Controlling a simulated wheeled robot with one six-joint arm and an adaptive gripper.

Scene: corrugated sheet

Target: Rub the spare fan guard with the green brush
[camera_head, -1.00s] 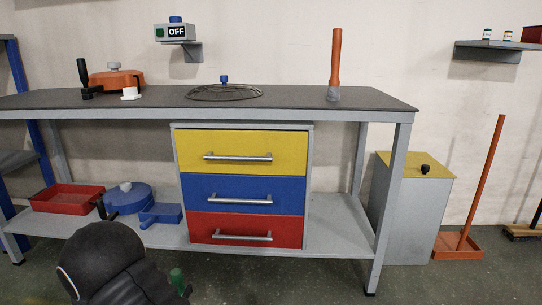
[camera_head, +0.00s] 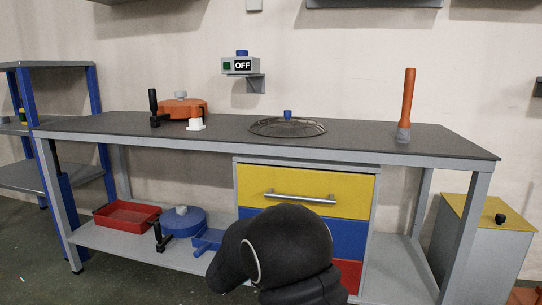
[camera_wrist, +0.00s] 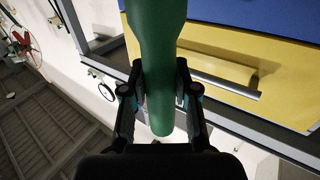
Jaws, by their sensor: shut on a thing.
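The fan guard (camera_head: 262,128) is a round, dark wire disc with a blue knob at its middle. It lies flat on the dark top of the workbench in the head view. My gripper (camera_wrist: 160,82) shows in the wrist view, shut on the green brush (camera_wrist: 158,35), whose smooth thick handle runs between the fingers. The brush's working end is out of sight. In the head view my dark arm covers part of the drawers, and the gripper and brush are hidden. The brush is apart from the guard.
The workbench (camera_head: 340,146) also bears an orange round housing (camera_head: 180,109) at left and an orange upright tool (camera_head: 407,100) at right. Yellow, blue and red drawers sit below. A red tray (camera_head: 127,214) and blue parts lie on the lower shelf. An OFF switch box (camera_head: 240,66) is on the wall.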

